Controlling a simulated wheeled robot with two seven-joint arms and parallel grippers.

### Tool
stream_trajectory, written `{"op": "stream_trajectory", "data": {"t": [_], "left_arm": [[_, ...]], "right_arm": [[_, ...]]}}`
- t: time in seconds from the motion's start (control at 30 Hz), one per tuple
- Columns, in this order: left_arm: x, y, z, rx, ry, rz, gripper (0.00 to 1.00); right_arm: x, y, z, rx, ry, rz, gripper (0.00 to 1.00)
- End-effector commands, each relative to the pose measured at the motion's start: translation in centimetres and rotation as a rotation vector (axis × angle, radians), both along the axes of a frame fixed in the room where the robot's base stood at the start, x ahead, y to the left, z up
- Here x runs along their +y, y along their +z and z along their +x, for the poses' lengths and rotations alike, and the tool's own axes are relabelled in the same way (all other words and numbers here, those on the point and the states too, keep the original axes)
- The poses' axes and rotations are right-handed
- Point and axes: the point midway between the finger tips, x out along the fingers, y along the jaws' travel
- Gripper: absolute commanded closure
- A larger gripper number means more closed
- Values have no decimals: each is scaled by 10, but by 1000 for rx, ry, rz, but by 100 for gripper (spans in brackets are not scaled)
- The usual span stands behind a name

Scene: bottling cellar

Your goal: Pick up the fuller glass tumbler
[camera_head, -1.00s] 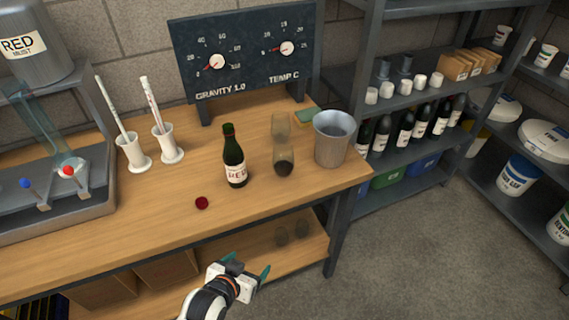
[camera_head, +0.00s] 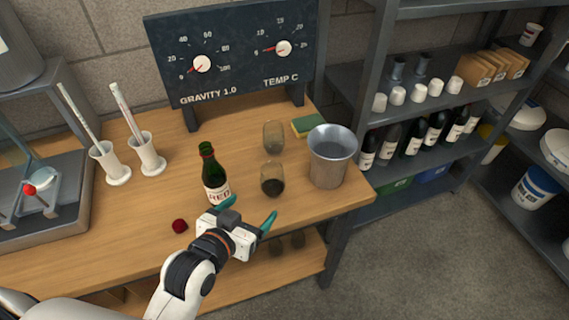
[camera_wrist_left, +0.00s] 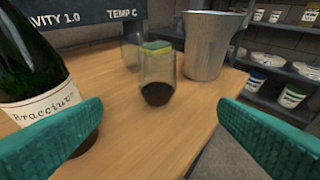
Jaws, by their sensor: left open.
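The fuller glass tumbler (camera_head: 272,186) stands upright on the wooden bench, with dark red liquid in its lower part. In the left wrist view the tumbler (camera_wrist_left: 157,92) stands ahead, between the fingers and beyond their tips. A second tumbler (camera_head: 273,137), which looks empty, stands behind it; it also shows in the left wrist view (camera_wrist_left: 131,54). My left gripper (camera_head: 247,212) is open and empty, at the bench's front edge, short of the fuller tumbler. Its two teal fingers (camera_wrist_left: 160,135) are spread wide in the left wrist view. My right gripper is not in view.
A green wine bottle (camera_head: 214,178) stands close left of the gripper, and looms near the left finger (camera_wrist_left: 42,82). A metal bucket (camera_head: 329,160) stands right of the tumblers, a sponge (camera_head: 308,126) behind. A dark red cap (camera_head: 180,226) lies at the front.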

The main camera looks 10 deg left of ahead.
Motion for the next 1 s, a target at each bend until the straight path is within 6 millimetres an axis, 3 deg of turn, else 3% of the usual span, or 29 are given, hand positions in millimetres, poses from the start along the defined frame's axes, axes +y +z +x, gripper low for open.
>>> {"op": "stream_trajectory", "data": {"t": [0.17, 0.5, 0.67, 1.0], "left_arm": [[-2, -5, 13, 0, 0, -1, 17], [-11, -25, 59, 0, 0, -1, 17], [-12, -29, 69, 1, 0, 0, 17], [-17, -46, 108, 0, 0, -1, 17]], "right_arm": [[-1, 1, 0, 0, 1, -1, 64], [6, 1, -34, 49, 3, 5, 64], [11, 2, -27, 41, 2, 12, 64], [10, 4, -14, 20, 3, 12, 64]]}}
